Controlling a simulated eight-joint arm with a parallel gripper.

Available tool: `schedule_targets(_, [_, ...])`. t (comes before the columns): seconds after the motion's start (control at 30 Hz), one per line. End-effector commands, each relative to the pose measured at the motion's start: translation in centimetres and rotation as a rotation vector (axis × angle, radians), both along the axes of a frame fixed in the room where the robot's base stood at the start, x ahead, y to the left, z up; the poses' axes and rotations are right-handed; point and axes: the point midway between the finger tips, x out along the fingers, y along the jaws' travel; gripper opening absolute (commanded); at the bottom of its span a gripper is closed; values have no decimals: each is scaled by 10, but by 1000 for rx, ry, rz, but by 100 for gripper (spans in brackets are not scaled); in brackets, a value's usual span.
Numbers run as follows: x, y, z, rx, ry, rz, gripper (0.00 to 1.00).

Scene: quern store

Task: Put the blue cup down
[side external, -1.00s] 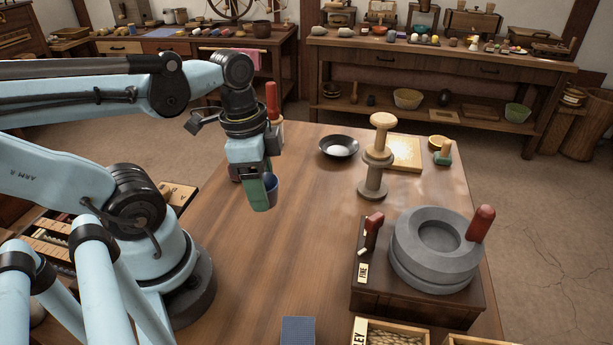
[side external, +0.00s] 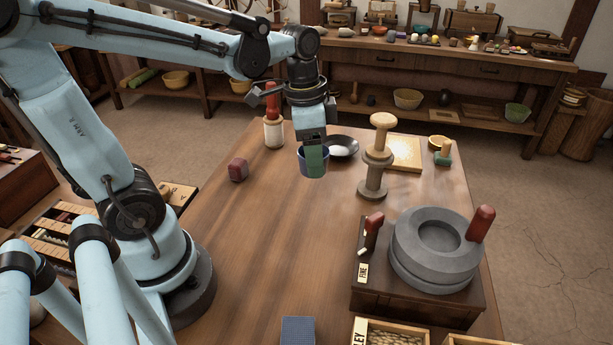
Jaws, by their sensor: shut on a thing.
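The blue cup (side external: 303,162) is held in my gripper (side external: 315,160), near the middle back of the wooden table (side external: 255,235). My gripper points down and is shut on the cup; its green finger covers much of the cup's front. The cup looks upright. I cannot tell whether its base touches the table or hangs a little above it. A dark shallow bowl (side external: 346,144) with pale contents is just behind and to the right of the cup, partly hidden by my gripper.
A wooden spindle stand (side external: 374,178) stands right of the cup. The stone quern (side external: 437,250) is at front right.

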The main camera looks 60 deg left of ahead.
Motion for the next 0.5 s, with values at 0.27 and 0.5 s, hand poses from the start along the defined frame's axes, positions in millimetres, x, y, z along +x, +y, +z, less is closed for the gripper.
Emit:
schedule_targets(0.27, [18,11,-8,0,0,15,31])
schedule_targets(0.5, [23,55,-35,0,1,21,31])
